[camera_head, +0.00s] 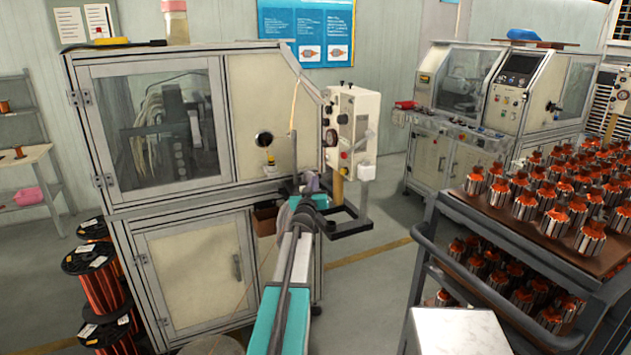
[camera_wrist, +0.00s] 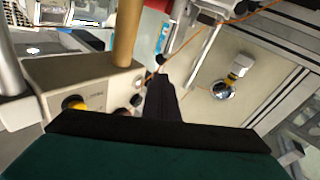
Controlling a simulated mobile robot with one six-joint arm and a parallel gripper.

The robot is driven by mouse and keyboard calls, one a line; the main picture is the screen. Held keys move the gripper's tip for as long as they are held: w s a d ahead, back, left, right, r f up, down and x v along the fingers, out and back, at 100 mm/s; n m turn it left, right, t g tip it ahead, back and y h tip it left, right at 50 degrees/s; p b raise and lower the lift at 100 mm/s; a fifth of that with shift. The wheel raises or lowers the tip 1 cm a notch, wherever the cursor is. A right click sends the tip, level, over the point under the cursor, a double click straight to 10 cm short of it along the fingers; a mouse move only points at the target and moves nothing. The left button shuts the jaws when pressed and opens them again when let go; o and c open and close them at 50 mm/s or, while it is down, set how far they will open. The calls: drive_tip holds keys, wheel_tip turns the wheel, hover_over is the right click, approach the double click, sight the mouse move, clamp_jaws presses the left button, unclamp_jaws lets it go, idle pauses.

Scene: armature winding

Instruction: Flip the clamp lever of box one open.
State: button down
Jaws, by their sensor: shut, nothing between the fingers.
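My gripper (camera_wrist: 163,88) is shut and empty, its dark fingers together in the middle of the wrist view. In the head view my arm reaches forward to the front of the left machine, where the gripper is small and hard to make out. A beige control box (camera_head: 352,125) with gauges and knobs stands just beyond it to the right. In the wrist view this box (camera_wrist: 80,90) is left of the fingers, with a wooden post (camera_wrist: 127,35). I cannot tell which part is the clamp lever of box one, or its position.
The left machine (camera_head: 160,190) has a windowed door and a beige panel with a round chrome fitting (camera_wrist: 222,89). A cart (camera_head: 460,212) with many orange-wound armatures stands at right. Wire spools (camera_head: 92,268) stand at lower left. Floor (camera_head: 370,300) is clear between machine and cart.

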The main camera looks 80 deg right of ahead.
drive_tip(key=a+r+b, duration=0.1)
drive_tip(key=a, duration=0.9)
drive_tip(key=shift+w+a+r, duration=0.2)
drive_tip(key=shift+w+a, duration=0.1)
drive_tip(key=shift+w, duration=0.1)
idle(0.5)
